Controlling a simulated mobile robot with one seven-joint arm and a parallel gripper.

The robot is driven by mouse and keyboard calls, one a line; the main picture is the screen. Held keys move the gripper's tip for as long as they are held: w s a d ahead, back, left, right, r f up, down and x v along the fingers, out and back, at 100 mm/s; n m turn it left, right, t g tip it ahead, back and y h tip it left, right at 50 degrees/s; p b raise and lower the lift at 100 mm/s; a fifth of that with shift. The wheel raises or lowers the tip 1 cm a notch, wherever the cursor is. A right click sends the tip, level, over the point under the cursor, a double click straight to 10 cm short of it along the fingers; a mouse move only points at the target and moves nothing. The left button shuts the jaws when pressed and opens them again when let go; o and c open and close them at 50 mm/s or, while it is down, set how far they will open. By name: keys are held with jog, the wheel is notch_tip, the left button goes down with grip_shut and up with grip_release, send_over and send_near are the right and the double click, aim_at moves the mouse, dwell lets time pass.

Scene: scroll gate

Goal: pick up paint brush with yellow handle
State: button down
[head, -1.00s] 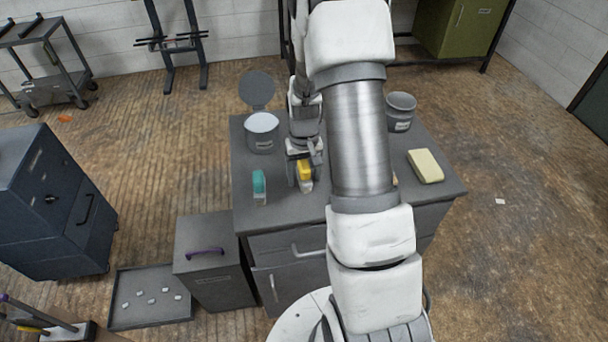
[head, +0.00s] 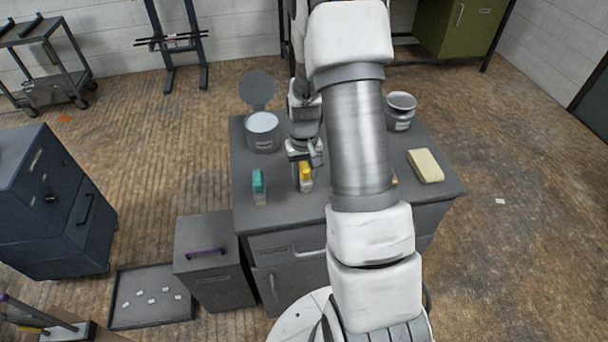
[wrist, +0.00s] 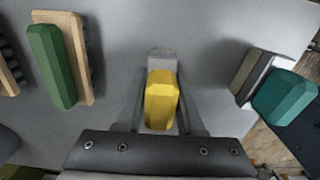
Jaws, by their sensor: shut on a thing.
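The paint brush with the yellow handle (head: 305,171) is on the grey cabinet top, just right of the teal-handled brush. In the wrist view the yellow handle (wrist: 161,99) sits between the two fingers, with a pale grey end beyond it. My gripper (wrist: 160,118) is shut on this brush. In the head view my gripper (head: 303,166) is low over the cabinet top. I cannot tell whether the brush still touches the top. My arm hides part of the cabinet top.
A teal-handled brush (head: 259,185) stands to the left, and a green-handled brush (wrist: 52,66) shows in the wrist view. An open paint can (head: 262,133), a grey pot (head: 400,112) and a yellow sponge-like block (head: 425,166) also stand on the cabinet (head: 290,205).

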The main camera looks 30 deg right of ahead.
jog(key=shift+r, duration=0.55)
jog(key=r, duration=0.2)
jog(key=w+r, duration=0.1)
jog(key=shift+w+d+r, duration=0.15)
jog(key=shift+r, duration=0.2)
jog(key=w+d+r, duration=0.3)
jog(key=w+r, duration=0.3)
jog(key=w, duration=0.4)
jog(key=shift+r, duration=0.1)
